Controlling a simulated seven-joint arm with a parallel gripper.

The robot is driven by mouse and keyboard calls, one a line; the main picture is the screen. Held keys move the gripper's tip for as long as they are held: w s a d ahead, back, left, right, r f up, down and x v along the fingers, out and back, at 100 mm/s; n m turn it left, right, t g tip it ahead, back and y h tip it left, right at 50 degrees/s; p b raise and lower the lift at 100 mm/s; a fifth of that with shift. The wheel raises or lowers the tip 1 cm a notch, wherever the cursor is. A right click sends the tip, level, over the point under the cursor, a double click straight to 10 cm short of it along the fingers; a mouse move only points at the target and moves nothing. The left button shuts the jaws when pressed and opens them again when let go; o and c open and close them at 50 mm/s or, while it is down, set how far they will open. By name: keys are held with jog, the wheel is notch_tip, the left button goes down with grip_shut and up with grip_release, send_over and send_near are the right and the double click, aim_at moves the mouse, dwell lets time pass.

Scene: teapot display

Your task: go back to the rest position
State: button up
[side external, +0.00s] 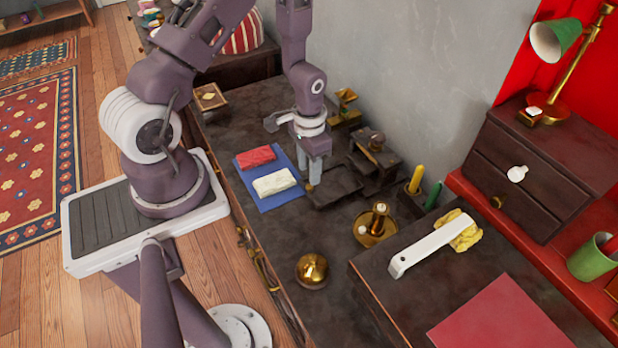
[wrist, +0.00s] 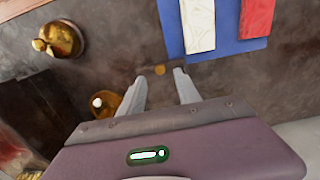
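My gripper (side external: 312,180) points down over the dark desk, just right of the blue mat (side external: 262,203). In the wrist view its two fingers (wrist: 160,78) stand apart, open, with nothing held between them. A small brass disc (wrist: 160,70) shows on the desk just beyond the fingertips. A white folded cloth (side external: 274,182) and a red one (side external: 256,157) lie on the mat; the wrist view also shows the white cloth (wrist: 198,25) and red cloth (wrist: 257,18).
A round brass pot (side external: 312,270) stands at the desk's front. A brass candlestick dish (side external: 376,229) stands right of my gripper, and a dark tray (side external: 338,185) lies close beside it. Yellow (side external: 416,178) and green (side external: 433,195) candles stand farther right. The desk between mat and pot is clear.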

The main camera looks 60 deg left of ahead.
notch_tip(320, 180, up, 2)
jog(key=shift+r, duration=0.2)
jog(key=s+d+r+t+y, duration=0.1)
jog(key=d+r+t, duration=0.25)
jog(key=r, duration=1.65)
jog(key=s+d+r+t+h, duration=0.1)
jog(key=s+d+r+t, duration=0.1)
jog(key=s+d+r, duration=0.4)
jog(key=s+r, duration=0.4)
jog(key=s, duration=0.3)
jog(key=shift+s+r, duration=0.2)
jog(key=shift+r, duration=0.2)
